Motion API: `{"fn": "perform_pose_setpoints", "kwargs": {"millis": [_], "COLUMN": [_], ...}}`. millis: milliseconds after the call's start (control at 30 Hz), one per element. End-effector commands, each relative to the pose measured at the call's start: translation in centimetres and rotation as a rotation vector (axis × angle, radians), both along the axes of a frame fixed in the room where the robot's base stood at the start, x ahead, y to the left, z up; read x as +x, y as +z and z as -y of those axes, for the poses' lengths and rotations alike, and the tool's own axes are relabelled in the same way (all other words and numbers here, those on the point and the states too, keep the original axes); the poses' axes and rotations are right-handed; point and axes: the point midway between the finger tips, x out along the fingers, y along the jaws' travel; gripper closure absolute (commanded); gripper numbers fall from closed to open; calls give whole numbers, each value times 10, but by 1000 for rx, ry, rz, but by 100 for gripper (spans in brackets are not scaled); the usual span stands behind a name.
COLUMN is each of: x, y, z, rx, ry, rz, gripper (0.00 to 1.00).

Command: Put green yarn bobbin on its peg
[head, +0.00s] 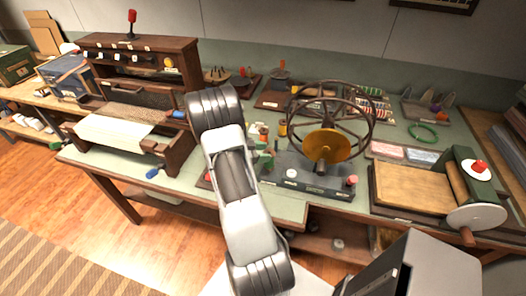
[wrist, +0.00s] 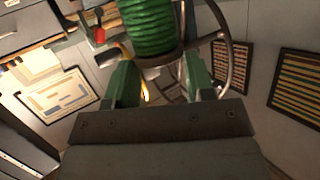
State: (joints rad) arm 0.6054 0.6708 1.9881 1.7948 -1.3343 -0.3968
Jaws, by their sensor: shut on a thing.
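The green yarn bobbin (wrist: 150,26) is at the top of the wrist view, with ridged green windings and a dark rim at its lower end. My gripper (wrist: 158,72) has its two green fingers on either side of the bobbin's lower end and is shut on it. In the head view my arm covers part of the bench, and the gripper and bobbin cannot be made out clearly. Which peg belongs to the green bobbin cannot be told; a board with upright pegs and a purple and an orange piece (head: 437,107) stands at the back right.
A large spoked wheel (head: 328,115) with a brass hub stands mid-bench, close to my arm. A wooden machine (head: 415,190) with a white disc is at the right. A dark wooden cabinet (head: 140,60) is at the left. A green ring (head: 422,133) lies on the bench.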

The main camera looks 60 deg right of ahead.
Motion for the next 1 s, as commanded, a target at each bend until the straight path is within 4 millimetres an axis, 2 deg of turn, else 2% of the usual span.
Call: {"fn": "perform_pose_setpoints", "kwargs": {"millis": [700,1000], "x": [0,0], "y": [-30,-35], "z": [0,0], "rx": [0,0], "ry": [0,0], "rz": [0,0], "gripper": [100,100]}}
